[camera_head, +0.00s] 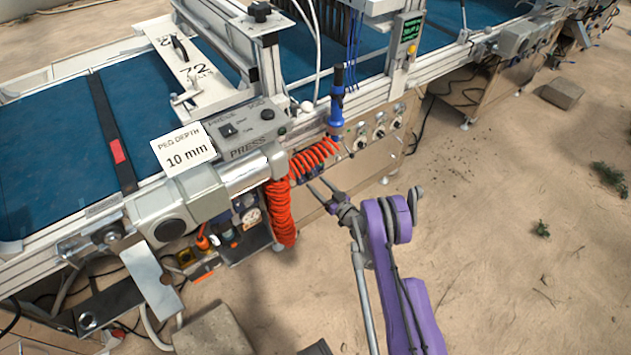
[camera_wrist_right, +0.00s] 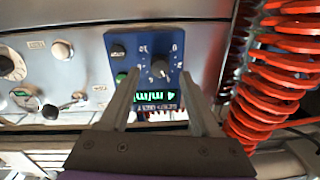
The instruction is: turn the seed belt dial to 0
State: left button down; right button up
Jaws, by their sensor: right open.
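In the right wrist view, a blue control box (camera_wrist_right: 182,50) shows upside down, with a black dial (camera_wrist_right: 159,68) ringed by white numbers. Its green display (camera_wrist_right: 150,97) reads 4 m/min; the label beside it seems to read SEED BELT. My right gripper (camera_wrist_right: 168,78) is open, its two fingers apart on either side of the dial; I cannot tell whether they touch the box, and nothing is held. In the head view, my right gripper (camera_head: 320,187) is at the machine's front, beside the red coiled hose. The box is mostly hidden there. My left gripper is not in view.
The red coiled hose (camera_head: 280,212) hangs close to my right gripper; it also shows in the right wrist view (camera_wrist_right: 265,85). Several knobs (camera_head: 379,132) sit on the panel nearby. A blue-handled tool (camera_head: 337,105) stands above. The sandy floor (camera_head: 500,220) at right is mostly clear.

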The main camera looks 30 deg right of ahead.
aim_at(310, 176)
jog(key=shift+w+a, duration=0.15)
jog(key=shift+w, duration=0.9)
grip_shut()
